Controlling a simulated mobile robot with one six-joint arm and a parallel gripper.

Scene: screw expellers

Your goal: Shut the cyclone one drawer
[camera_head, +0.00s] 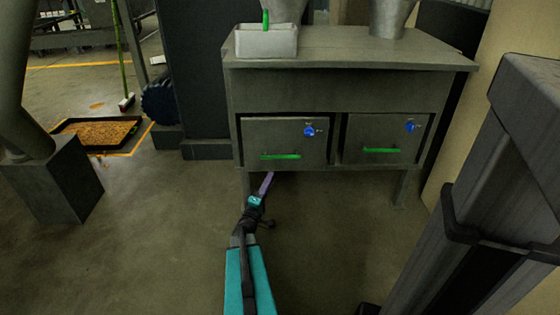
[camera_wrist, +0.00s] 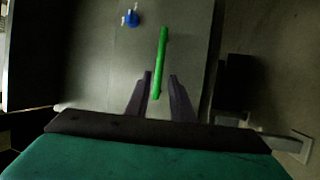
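A grey cabinet holds two drawers side by side, each with a green bar handle and a blue knob; no label tells which is cyclone one. The left drawer (camera_head: 285,137) appears to stand slightly out from the cabinet, its handle (camera_head: 280,157) low on its front. The right drawer (camera_head: 375,133) looks about flush. My gripper (camera_head: 268,178) is just below the left drawer's handle. In the wrist view my gripper (camera_wrist: 160,76) is open, its dark fingers on either side of one end of the green handle (camera_wrist: 162,55). I cannot tell whether they touch it.
A pale tray (camera_head: 266,42) stands on the cabinet top (camera_head: 340,48). A grey post (camera_head: 490,160) is at the right. A dark tray of orange-brown material (camera_head: 95,133) lies on the floor at left. The floor before the cabinet is clear.

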